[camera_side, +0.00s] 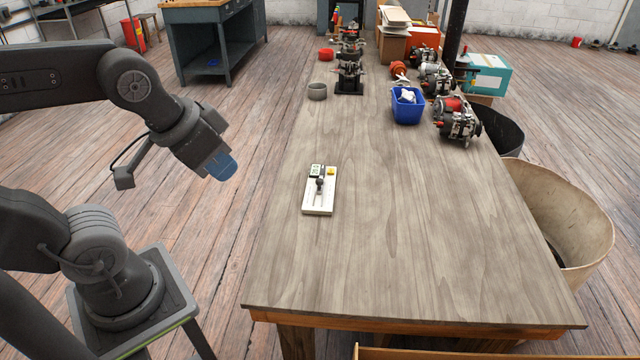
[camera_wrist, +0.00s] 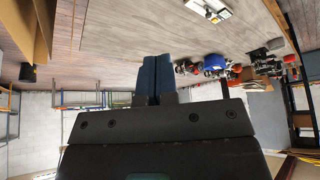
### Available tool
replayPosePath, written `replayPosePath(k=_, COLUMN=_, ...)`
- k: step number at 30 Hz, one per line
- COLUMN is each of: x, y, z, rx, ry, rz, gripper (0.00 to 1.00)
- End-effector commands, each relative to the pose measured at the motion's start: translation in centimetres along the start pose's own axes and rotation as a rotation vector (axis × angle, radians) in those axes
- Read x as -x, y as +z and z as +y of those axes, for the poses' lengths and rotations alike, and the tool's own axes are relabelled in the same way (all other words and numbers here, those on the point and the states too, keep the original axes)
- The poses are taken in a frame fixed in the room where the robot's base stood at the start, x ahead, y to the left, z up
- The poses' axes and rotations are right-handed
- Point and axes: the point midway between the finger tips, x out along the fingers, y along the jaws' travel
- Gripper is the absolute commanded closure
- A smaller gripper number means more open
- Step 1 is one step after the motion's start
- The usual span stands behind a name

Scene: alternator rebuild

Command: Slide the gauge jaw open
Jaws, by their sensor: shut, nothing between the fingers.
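The gauge (camera_side: 319,200) is a small pale board lying flat on the wooden table, left of its middle. It has a dark slider knob (camera_side: 320,185) near its upper half, a dark display with green and a yellow patch at its far end. In the wrist view the gauge (camera_wrist: 209,9) is at the top, partly cut off. My gripper (camera_side: 222,168) is in the air beyond the table's left edge, well apart from the gauge. Its blue fingers (camera_wrist: 154,76) are closed together and empty. How far the jaw stands open is too small to tell.
The table (camera_side: 400,260) is clear around the gauge. Farther back are a grey ring (camera_side: 317,91), a dark stand with parts (camera_side: 349,70), a blue bin (camera_side: 408,106) and several alternators (camera_side: 457,122). A round beige tub (camera_side: 565,210) stands beside the right edge.

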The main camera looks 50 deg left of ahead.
Motion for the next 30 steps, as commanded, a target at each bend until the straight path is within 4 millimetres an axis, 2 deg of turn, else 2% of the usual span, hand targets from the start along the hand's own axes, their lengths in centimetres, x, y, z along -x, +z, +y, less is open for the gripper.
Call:
replayPosePath(k=1, x=0.0, y=0.0, z=0.0, rx=0.0, ry=0.0, rz=0.0, gripper=0.98)
replayPosePath(k=4, x=0.0, y=-0.4, z=-0.1, rx=0.008, ry=-0.002, rz=-0.005, gripper=0.89)
replayPosePath(k=7, x=-0.2, y=-1.8, z=-0.4, rx=0.04, ry=-0.008, rz=-0.028, gripper=0.79)
replayPosePath(k=11, x=-1.0, y=-5.4, z=-1.2, rx=0.124, ry=-0.025, rz=-0.085, gripper=0.67)
replayPosePath(k=14, x=-2.4, y=-8.6, z=-2.3, rx=0.203, ry=-0.041, rz=-0.136, gripper=0.57)
replayPosePath(k=16, x=-3.6, y=-10.8, z=-3.1, rx=0.259, ry=-0.054, rz=-0.169, gripper=0.52)
replayPosePath(k=21, x=-7.8, y=-15.4, z=-5.6, rx=0.395, ry=-0.086, rz=-0.251, gripper=0.52)
replayPosePath(k=25, x=-11.9, y=-18.1, z=-7.8, rx=0.499, ry=-0.113, rz=-0.312, gripper=0.52)
replayPosePath(k=30, x=-18.0, y=-20.4, z=-11.1, rx=0.63, ry=-0.15, rz=-0.388, gripper=0.52)
